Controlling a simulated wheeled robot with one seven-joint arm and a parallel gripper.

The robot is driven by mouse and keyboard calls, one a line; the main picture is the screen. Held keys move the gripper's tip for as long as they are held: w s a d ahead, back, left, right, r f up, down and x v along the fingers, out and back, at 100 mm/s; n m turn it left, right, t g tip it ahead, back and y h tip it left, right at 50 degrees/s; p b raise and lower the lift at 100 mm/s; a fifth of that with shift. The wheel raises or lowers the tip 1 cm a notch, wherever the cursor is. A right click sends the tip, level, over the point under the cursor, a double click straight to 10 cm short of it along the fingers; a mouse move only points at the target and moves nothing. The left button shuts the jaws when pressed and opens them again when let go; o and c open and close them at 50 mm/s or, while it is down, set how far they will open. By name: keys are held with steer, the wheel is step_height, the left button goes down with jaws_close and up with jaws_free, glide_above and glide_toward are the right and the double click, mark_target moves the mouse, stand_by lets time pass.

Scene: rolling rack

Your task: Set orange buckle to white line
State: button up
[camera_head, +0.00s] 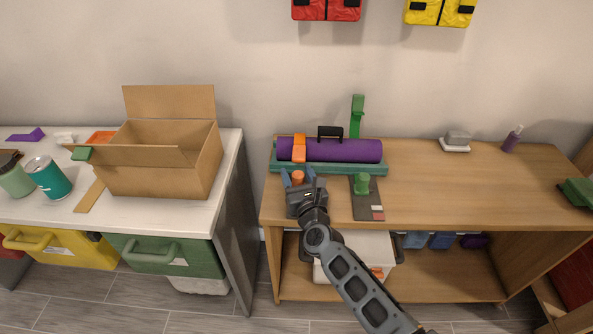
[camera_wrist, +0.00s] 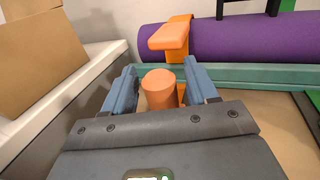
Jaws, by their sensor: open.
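A purple roll (camera_head: 345,150) lies in a long teal tray (camera_head: 345,170) on the wooden bench. An orange strap (camera_head: 299,148) wraps its left end and also shows in the wrist view (camera_wrist: 172,37). An orange cylindrical knob (camera_head: 297,177), seemingly the buckle's handle, stands in front of the strap. In the wrist view the knob (camera_wrist: 160,87) sits between the fingers of my gripper (camera_wrist: 162,78), with a gap visible on the left; contact on the right cannot be told. My gripper is open. I cannot make out a white line on the roll or tray.
A dark plate (camera_head: 365,205) with a green knob (camera_head: 362,184) lies right of my gripper. A green upright (camera_head: 357,118) stands behind the roll. A cardboard box (camera_head: 155,172) is on the white counter at left. The bench's right side is mostly clear.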

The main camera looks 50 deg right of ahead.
steer(key=shift+w+d, duration=0.35)
steer(key=shift+w, duration=0.2)
jaws_close()
